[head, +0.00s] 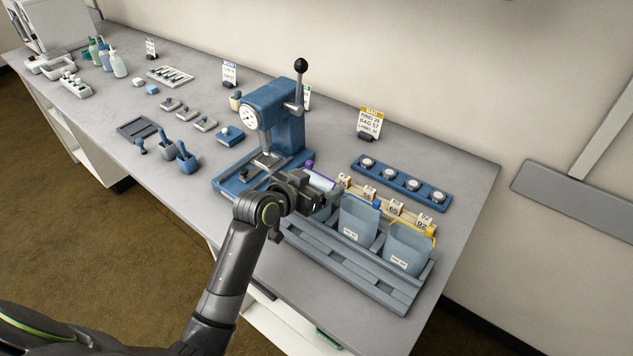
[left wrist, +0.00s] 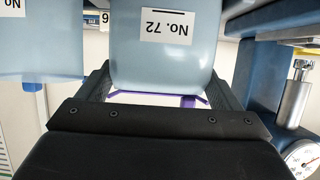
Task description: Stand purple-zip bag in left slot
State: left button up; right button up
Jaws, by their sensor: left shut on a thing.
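My left gripper (head: 322,198) is shut on the purple-zip bag (head: 320,181), at the left end of the grey slotted rack (head: 342,268). In the left wrist view the bag (left wrist: 165,62) is pale blue with a "No. 72" label, and its purple zip edge lies between the two fingers (left wrist: 165,95). In the head view the gripper hides most of the bag and the left slot. I cannot tell whether the bag's bottom touches the slot. A blue-zip bag (head: 358,222) stands in the middle slot and a yellow-zip bag (head: 407,250) in the right slot. My right gripper is not in view.
A blue press (head: 273,112) stands close to the left of the gripper. Numbered cards (head: 396,206) and a blue strip with round pieces (head: 402,181) lie behind the rack. The bench front edge is close to the rack. Clear bench (head: 462,190) lies to the right.

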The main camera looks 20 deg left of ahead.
pick_arm(q)
jog(key=shift+f+b, duration=0.35)
jog(key=shift+f, duration=0.3)
dwell(0.4)
jog(key=o, duration=0.8)
jog(key=shift+r, duration=0.1)
notch_tip(320, 180, up, 8)
jog(key=p, duration=0.8)
